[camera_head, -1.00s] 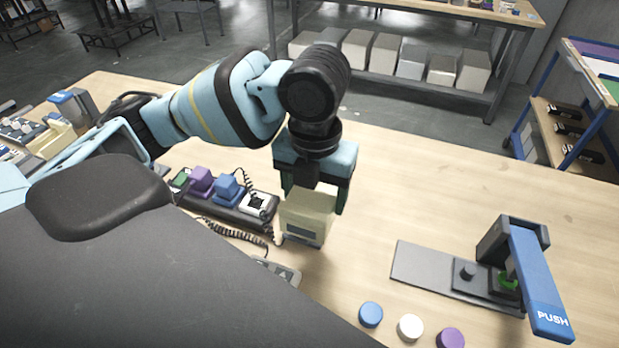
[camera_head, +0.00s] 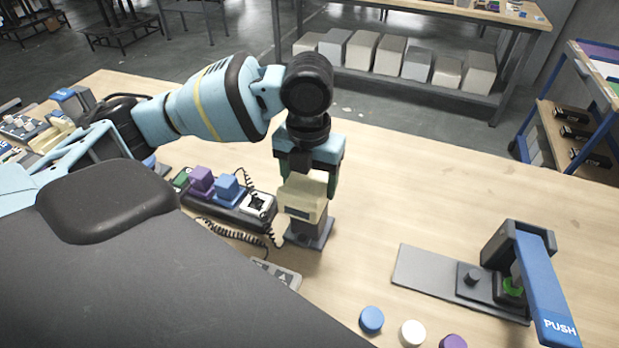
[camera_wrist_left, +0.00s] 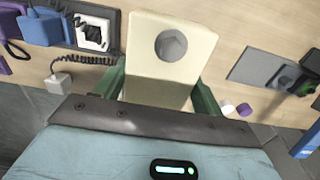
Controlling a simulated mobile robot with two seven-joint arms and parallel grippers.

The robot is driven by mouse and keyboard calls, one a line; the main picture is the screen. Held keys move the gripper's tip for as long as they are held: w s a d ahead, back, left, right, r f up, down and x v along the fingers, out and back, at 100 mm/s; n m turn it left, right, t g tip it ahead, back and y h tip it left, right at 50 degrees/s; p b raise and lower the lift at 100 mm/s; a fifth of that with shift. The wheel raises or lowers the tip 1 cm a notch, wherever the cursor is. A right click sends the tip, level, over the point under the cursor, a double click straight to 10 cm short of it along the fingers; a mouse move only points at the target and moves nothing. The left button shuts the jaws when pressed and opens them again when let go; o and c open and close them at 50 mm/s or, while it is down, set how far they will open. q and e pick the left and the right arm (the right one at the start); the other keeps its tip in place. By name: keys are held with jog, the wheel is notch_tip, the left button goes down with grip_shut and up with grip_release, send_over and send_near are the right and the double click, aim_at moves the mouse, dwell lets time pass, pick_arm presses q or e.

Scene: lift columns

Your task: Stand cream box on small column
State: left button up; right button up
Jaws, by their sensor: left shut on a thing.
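The cream box (camera_head: 301,195) is gripped in my left gripper (camera_head: 309,178), whose green fingers press its two sides. In the left wrist view the cream box (camera_wrist_left: 171,62) sits upright between the fingers, with a round grey mark on the face toward the camera. The small column (camera_head: 318,236) is dark grey with a flat square base, standing on the table directly below the box. The box hides most of the column, and I cannot tell whether they touch. My right gripper is not in view.
A dark strip (camera_head: 222,205) with purple, blue and white blocks and a coiled cable lies just left of the column. A grey plate (camera_head: 428,271) with a blue PUSH lever (camera_head: 545,285) is at right. Blue, white and purple discs lie in front. The table behind is clear.

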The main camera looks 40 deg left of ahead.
aim_at(309, 180)
pick_arm(q)
jog(key=shift+f, duration=0.1)
jog(key=o, duration=1.2)
jog(key=shift+o, duration=0.2)
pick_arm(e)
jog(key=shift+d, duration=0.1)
pick_arm(q)
notch_tip(309, 180, up, 12)
jog(key=p, duration=0.1)
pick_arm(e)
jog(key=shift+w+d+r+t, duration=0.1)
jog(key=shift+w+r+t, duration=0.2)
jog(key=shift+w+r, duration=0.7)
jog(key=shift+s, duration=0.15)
